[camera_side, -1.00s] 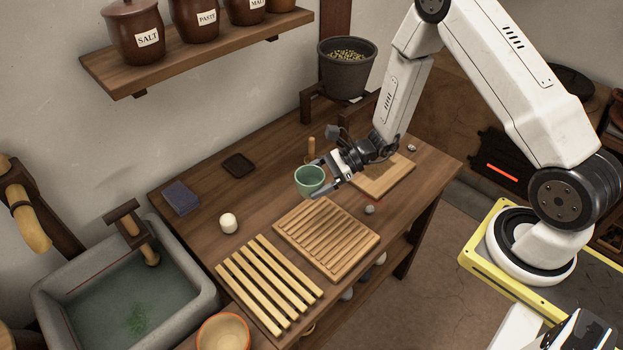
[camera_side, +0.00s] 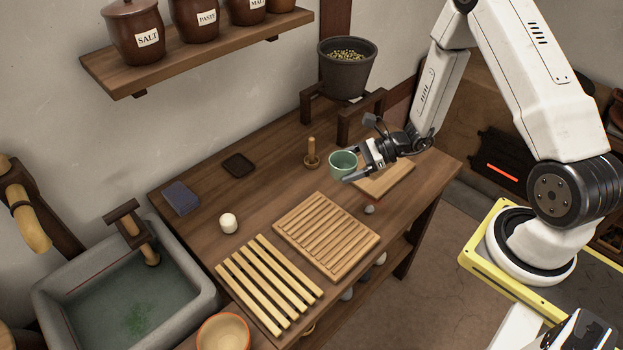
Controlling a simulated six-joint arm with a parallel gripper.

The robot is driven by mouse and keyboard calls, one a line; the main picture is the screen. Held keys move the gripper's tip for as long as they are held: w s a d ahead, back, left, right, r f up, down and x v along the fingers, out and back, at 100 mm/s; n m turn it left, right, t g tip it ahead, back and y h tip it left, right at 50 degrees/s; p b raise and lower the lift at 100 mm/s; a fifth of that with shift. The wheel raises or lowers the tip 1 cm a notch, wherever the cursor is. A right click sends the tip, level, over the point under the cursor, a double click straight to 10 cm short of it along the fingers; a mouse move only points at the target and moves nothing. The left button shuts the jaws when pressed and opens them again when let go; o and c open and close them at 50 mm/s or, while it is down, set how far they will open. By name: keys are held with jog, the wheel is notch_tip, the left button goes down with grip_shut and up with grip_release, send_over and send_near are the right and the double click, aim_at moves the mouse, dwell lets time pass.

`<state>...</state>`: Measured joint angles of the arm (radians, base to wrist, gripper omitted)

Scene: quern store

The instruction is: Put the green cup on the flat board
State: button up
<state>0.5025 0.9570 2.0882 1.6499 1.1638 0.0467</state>
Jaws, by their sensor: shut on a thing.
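The green cup (camera_side: 342,163) is upright between the fingers of my gripper (camera_side: 361,166), which is shut on it. The cup is at the left edge of the flat board (camera_side: 391,182) in the picture; I cannot tell whether it touches anything below. The flat board is plain, smooth wood and lies on the table near its right end. My gripper hides part of the board's far side and the right side of the cup.
A grooved board (camera_side: 326,236) and a slatted rack (camera_side: 268,284) lie on the table (camera_side: 262,196). A wooden-handled tool (camera_side: 311,155) stands left of the cup. A small grey stone (camera_side: 369,209) lies near the flat board. A dark pot (camera_side: 347,68) sits on a stand behind.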

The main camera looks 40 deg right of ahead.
jog(key=s+d+r+m+t+h, duration=0.1)
jog(key=s+d+m+t+h, duration=0.3)
jog(key=s+d, duration=0.7)
jog(key=shift+d+r+m, duration=0.25)
jog(key=shift+d+m, duration=0.25)
jog(key=shift+d, duration=1)
jog(key=w+d+f, duration=0.1)
jog(key=w+f, duration=0.1)
jog(key=w, duration=0.2)
jog(key=w+d+f, duration=0.2)
jog(key=w+f, duration=0.1)
jog(key=w+d+f, duration=0.2)
jog(key=w+f, duration=0.1)
jog(key=w, duration=0.1)
jog(key=shift+w+f, duration=0.25)
jog(key=shift+w, duration=0.05)
jog(key=shift+w+d+f, duration=0.2)
jog(key=shift+w+f, duration=0.15)
jog(key=shift+f, duration=0.1)
jog(key=shift+w+d+f, duration=0.1)
jog(key=shift+w+f, duration=0.2)
jog(key=shift+f, duration=1.55)
